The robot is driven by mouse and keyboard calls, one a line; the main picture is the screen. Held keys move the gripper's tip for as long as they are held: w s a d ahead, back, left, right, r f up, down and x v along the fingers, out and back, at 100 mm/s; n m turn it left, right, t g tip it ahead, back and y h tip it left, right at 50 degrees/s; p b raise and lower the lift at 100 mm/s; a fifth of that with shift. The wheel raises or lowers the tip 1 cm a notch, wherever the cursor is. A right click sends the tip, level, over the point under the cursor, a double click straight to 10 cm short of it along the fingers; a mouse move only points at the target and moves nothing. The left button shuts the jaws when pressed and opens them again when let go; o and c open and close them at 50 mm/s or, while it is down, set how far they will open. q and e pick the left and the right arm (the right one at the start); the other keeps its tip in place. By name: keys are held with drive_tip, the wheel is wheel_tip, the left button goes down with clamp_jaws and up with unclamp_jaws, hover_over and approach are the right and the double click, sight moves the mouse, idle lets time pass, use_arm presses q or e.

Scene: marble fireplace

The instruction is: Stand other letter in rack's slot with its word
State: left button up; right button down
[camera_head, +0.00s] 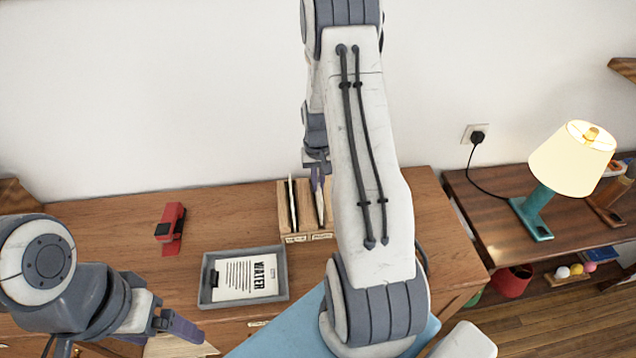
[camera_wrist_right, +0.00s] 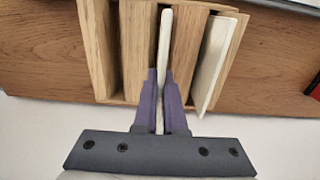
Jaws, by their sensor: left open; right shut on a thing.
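The wooden letter rack (camera_head: 307,238) stands on the desk near the wall, with small labels on its front too small to read. My right gripper (camera_head: 317,168) is shut on a pale letter (camera_wrist_right: 165,38). That letter is upright, with its lower part between the rack's dividers; I cannot tell if it touches the slot floor. Another pale letter (camera_wrist_right: 216,62) leans in a neighbouring slot; in the head view this letter (camera_head: 292,205) is left of the held one. My left gripper (camera_head: 180,326) is open and empty at the lower left, well away from the rack.
A grey tray (camera_head: 284,270) holds a sheet headed "WATER" (camera_head: 250,278). A red stapler-like object (camera_head: 171,228) lies to its left. A lit lamp (camera_head: 570,160) stands on the right side table. My right arm hides the desk right of the rack.

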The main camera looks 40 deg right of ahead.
drive_tip(key=shift+f, duration=0.25)
drive_tip(key=shift+f+b, duration=1.2)
drive_tip(key=shift+f, duration=0.3)
drive_tip(key=c, duration=0.9)
unclamp_jaws()
wheel_tip(320, 180, up, 9)
drive_tip(key=p, duration=0.7)
